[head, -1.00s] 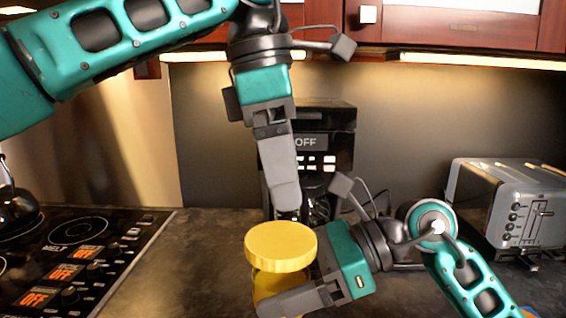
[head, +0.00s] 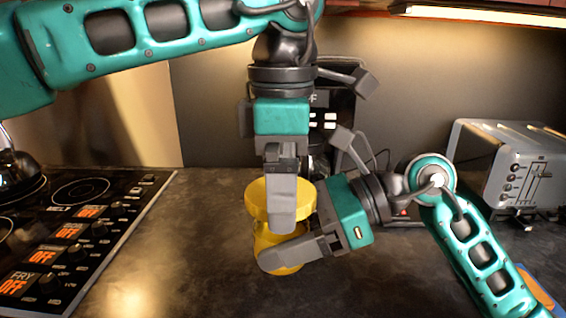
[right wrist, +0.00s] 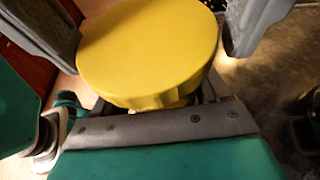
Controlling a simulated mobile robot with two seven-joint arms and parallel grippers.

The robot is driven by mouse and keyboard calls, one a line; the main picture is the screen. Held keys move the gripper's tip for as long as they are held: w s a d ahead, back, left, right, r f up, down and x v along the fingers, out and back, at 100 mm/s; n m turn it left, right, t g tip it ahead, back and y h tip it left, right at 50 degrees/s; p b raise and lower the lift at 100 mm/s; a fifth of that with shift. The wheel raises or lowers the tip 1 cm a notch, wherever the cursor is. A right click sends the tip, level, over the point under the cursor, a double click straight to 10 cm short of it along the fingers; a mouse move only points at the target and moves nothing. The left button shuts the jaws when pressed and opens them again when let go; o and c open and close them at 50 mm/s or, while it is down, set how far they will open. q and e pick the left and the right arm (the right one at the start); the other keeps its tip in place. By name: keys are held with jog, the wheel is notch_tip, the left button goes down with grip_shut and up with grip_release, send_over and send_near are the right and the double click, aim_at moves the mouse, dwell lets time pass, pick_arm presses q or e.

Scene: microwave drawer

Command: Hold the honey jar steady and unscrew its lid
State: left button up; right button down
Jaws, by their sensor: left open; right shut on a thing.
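The yellow honey jar (head: 274,262) stands upright on the dark counter. Its wide yellow lid (head: 305,197) is on top, and it fills the middle of the right wrist view (right wrist: 150,50). My right gripper (head: 285,255) is shut on the jar body below the lid, coming from the right. My left gripper (head: 283,212) points down from above and is open. One finger hangs in front of the lid in the head view; the other is hidden behind. In the right wrist view, grey fingers show on both sides of the lid. I cannot tell whether they touch it.
A stove (head: 75,235) with lit OFF displays lies at the left. A black coffee maker (head: 340,105) stands behind the arms, and a silver toaster (head: 510,165) stands at the right. The counter (head: 180,270) is clear around the jar.

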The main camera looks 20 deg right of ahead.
pick_arm(q)
jog(key=shift+c, duration=0.5)
jog(key=c, duration=0.8)
jog(key=n, duration=0.7)
jog(key=shift+w, duration=0.2)
jog(key=o, duration=0.9)
jog(key=shift+s+r, duration=0.1)
jog(key=shift+r, duration=2.15)
jog(key=r+m, duration=0.1)
jog(key=m, duration=0.1)
jog(key=r+m, duration=0.1)
jog(key=m, duration=0.1)
jog(key=r+m, duration=0.1)
jog(key=m, duration=0.1)
jog(key=shift+s+a+r+m, duration=0.2)
jog(key=shift+r+m, duration=0.1)
jog(key=shift+r, duration=0.1)
jog(key=shift+f, duration=3.95)
